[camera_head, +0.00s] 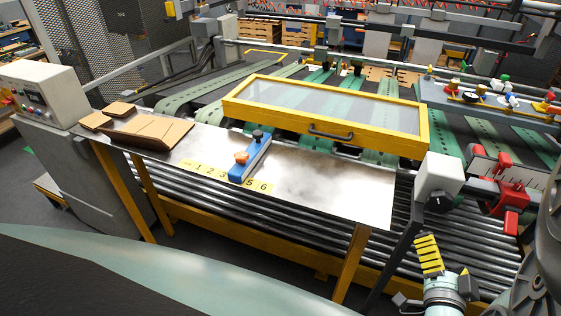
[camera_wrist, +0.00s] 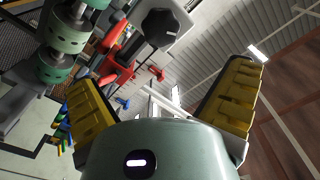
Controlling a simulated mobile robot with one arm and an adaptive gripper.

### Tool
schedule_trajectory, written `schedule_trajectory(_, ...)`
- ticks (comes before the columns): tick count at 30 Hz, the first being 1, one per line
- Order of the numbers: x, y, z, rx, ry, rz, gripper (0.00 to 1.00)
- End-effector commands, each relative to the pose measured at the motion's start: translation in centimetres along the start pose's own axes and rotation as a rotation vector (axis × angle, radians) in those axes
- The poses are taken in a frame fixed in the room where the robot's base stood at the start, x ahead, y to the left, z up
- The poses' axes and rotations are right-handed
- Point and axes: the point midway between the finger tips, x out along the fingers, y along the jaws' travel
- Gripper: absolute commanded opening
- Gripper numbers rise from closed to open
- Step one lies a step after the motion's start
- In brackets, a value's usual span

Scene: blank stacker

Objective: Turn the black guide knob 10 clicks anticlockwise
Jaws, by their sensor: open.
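The black guide knob (camera_head: 440,203) is on the front of a white box (camera_head: 438,174) at the right end of the metal table. In the wrist view the knob (camera_wrist: 160,27) is round with a raised grip and a small light mark, near the top centre beyond the fingertips. My gripper (camera_head: 448,262) is below the knob in the head view, apart from it. Its yellow-padded fingers stand wide open and empty in the wrist view (camera_wrist: 163,76).
A red clamp-like fitting (camera_head: 510,188) with a scale sits right of the white box. A metal table (camera_head: 345,190) carries a blue slider (camera_head: 250,160) beside yellow number tags and brown cardboard pieces (camera_head: 150,132). Rollers (camera_head: 300,235) run underneath. A yellow-framed clear guard (camera_head: 325,110) lies behind.

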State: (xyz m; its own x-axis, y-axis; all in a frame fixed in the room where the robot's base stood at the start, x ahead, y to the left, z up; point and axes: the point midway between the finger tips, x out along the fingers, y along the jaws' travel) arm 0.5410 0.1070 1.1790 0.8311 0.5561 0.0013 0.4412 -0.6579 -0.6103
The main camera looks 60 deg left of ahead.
Motion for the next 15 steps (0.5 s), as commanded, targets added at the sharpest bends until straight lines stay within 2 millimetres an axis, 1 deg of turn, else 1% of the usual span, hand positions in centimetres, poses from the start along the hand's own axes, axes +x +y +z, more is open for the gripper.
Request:
schedule_trajectory(1, 1.2, -0.1, 0.1, -0.001, -0.001, -0.007, 1.00)
schedule_trajectory(3, 2.5, -0.1, 0.2, -0.001, -0.003, -0.005, 1.00)
schedule_trajectory(9, 6.5, -0.2, 0.2, -0.001, 0.000, -0.010, 1.00)
schedule_trajectory(15, 9.9, -0.1, 0.4, -0.002, -0.004, -0.006, 1.00)
